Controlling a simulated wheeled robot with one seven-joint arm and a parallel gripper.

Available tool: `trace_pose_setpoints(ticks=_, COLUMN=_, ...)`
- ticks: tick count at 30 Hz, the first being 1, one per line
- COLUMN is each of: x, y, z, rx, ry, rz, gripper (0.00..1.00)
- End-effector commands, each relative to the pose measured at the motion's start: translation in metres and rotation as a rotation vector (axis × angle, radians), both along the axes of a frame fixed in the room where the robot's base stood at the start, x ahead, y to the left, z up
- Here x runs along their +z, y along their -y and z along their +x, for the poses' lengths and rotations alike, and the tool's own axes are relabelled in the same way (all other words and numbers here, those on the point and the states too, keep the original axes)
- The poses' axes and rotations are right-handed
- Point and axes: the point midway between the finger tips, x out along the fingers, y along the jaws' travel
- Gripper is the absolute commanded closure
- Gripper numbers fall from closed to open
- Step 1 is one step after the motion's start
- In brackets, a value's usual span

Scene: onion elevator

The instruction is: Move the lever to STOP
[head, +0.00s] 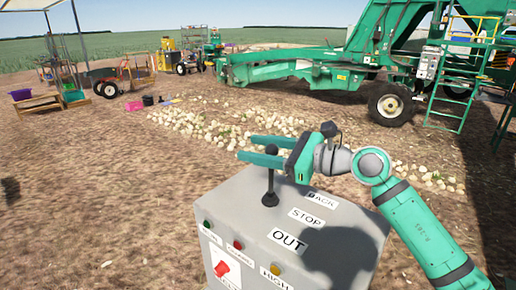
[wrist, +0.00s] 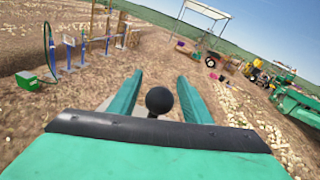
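The lever (head: 270,182) is a dark rod with a black ball knob, rising nearly upright from the grey control box (head: 240,205). The box top carries the labels BACK (head: 322,200), STOP (head: 306,217) and OUT (head: 289,240) to the right of the lever. I cannot tell for sure which label the lever lines up with. My gripper (head: 250,148) is open, its green fingers level at knob height, pointing left. In the wrist view, the black knob (wrist: 159,100) sits between the two open fingers, close to the palm, with gaps on both sides. The lower rod is hidden there.
The box front has a green button (head: 207,223), a red button (head: 238,244), a yellow button (head: 275,269) and a red switch (head: 222,268). Onions (head: 215,130) lie on the ground behind. A large green machine (head: 350,60) stands beyond. Air above the box's left side is clear.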

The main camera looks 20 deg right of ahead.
Motion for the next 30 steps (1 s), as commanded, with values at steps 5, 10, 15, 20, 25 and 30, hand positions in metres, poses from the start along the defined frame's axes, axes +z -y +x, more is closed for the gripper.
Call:
trace_pose_setpoints(ticks=5, x=0.001, y=0.006, z=-0.005, rx=-0.002, ry=0.000, rz=0.001, gripper=0.56)
trace_pose_setpoints(ticks=10, x=0.002, y=0.023, z=-0.023, rx=-0.002, ry=0.000, rz=0.002, gripper=0.56)
trace_pose_setpoints(ticks=15, x=0.005, y=0.047, z=-0.046, rx=-0.004, ry=0.001, rz=0.002, gripper=0.56)
trace_pose_setpoints(ticks=20, x=0.007, y=0.061, z=-0.063, rx=0.001, ry=0.000, rz=0.001, gripper=0.56)
trace_pose_setpoints(ticks=25, x=0.009, y=0.072, z=-0.074, rx=0.000, ry=0.001, rz=0.001, gripper=0.56)
trace_pose_setpoints(ticks=30, x=0.009, y=0.076, z=-0.077, rx=-0.002, ry=0.000, rz=0.000, gripper=0.56)
